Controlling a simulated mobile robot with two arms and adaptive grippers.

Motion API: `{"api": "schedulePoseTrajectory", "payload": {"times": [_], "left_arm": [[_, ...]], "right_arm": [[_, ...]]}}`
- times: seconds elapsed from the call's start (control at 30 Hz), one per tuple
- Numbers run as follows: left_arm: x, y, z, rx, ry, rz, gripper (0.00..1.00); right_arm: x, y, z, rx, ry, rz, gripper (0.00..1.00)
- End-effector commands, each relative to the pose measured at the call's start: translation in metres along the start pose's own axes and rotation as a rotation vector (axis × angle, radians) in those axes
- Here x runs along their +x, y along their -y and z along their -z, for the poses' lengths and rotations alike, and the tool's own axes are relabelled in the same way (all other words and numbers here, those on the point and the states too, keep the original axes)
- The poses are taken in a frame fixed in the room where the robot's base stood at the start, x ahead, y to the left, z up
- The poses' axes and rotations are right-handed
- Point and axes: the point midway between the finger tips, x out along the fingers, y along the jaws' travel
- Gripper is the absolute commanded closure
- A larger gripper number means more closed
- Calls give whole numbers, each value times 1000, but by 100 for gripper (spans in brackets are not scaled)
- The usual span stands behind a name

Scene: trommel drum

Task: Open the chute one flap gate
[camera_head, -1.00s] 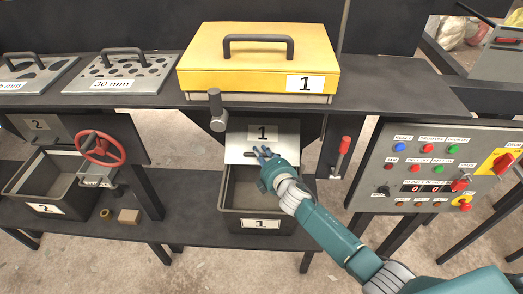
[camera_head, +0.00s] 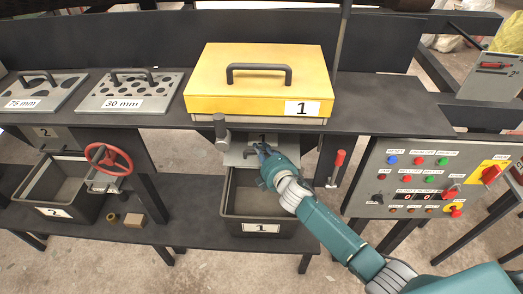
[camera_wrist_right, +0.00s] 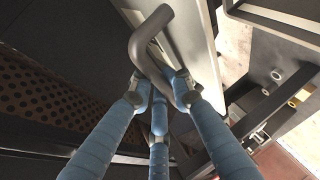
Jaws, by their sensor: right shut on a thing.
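The chute one flap gate (camera_head: 237,154) is a light grey plate below the yellow box, above a dark bin. Its "1" label is mostly hidden and the plate looks tilted outward, its lower edge toward me. My right gripper (camera_head: 262,151) is at the front of the flap. In the right wrist view, the fingers of the right gripper (camera_wrist_right: 162,88) close around the flap's dark bent handle (camera_wrist_right: 150,42), with the pale flap plate (camera_wrist_right: 197,43) beside it. The fingers partly cover the handle. My left gripper is out of view.
The bin (camera_head: 230,209) labelled 1 stands under the flap. A grey-ended lever (camera_head: 221,130) is just left of it, a red-handled lever (camera_head: 338,165) to the right. The control panel (camera_head: 375,178) stands farther right; a red handwheel (camera_head: 107,158) is at left.

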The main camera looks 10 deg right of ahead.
Motion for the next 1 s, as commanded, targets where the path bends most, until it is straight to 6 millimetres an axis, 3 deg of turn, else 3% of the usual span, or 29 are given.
{"api": "schedulePoseTrajectory", "payload": {"times": [0.27,0.3,0.4,0.77,1.0], "left_arm": [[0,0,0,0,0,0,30],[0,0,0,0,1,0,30],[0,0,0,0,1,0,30],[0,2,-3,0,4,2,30],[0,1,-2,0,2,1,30]], "right_arm": [[0,0,0,-6,0,-1,100],[0,0,0,-7,0,-1,79],[0,0,0,-5,0,-1,64],[-4,1,-1,-2,0,0,64],[-38,2,-1,-3,0,1,64]]}}
